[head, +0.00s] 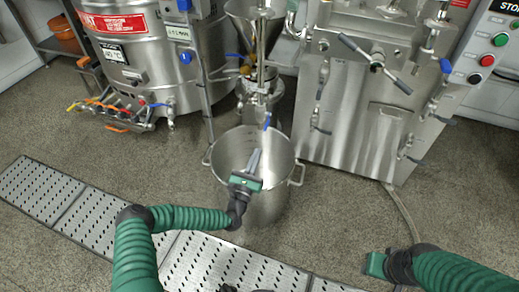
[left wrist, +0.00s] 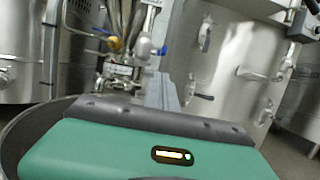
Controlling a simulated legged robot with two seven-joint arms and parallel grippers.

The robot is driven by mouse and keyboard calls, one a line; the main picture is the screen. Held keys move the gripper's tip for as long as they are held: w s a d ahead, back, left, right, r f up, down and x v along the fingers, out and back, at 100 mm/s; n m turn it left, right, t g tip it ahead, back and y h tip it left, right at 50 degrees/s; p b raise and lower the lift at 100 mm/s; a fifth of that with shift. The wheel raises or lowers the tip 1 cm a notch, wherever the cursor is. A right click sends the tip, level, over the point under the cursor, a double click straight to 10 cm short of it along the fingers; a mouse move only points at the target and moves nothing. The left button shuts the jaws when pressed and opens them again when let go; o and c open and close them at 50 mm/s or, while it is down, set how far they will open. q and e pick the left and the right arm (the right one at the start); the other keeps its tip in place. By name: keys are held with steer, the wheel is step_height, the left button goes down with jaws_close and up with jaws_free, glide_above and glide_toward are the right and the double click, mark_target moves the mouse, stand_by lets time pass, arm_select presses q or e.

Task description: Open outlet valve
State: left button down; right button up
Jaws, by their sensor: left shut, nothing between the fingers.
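The colloid mill (head: 262,75) is a steel machine with a hopper on top, standing behind a steel pot (head: 282,150). A small blue lever (head: 267,121), which looks like the outlet valve handle, hangs at its lower front above the pot's far rim. A blue lever also shows in the left wrist view (left wrist: 162,50), just above the fingers. My left gripper (head: 257,153) is over the pot's opening, shut and empty, pointing toward the lever with a small gap. My right gripper (head: 373,264) is low at the right; its fingers are not clear.
A steel tank (head: 135,60) with several coloured valve handles stands at the left. A steel cabinet machine (head: 350,120) with black-tipped levers stands at the right. A perforated floor drain (head: 40,190) crosses the front. The pot's side handles stick out.

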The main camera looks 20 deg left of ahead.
mark_target(267, 126)
arm_select(q)
steer(key=b+x, duration=0.3)
steer(key=x, duration=0.5)
steer(key=shift+w, duration=0.25)
steer(key=shift+r, duration=0.1)
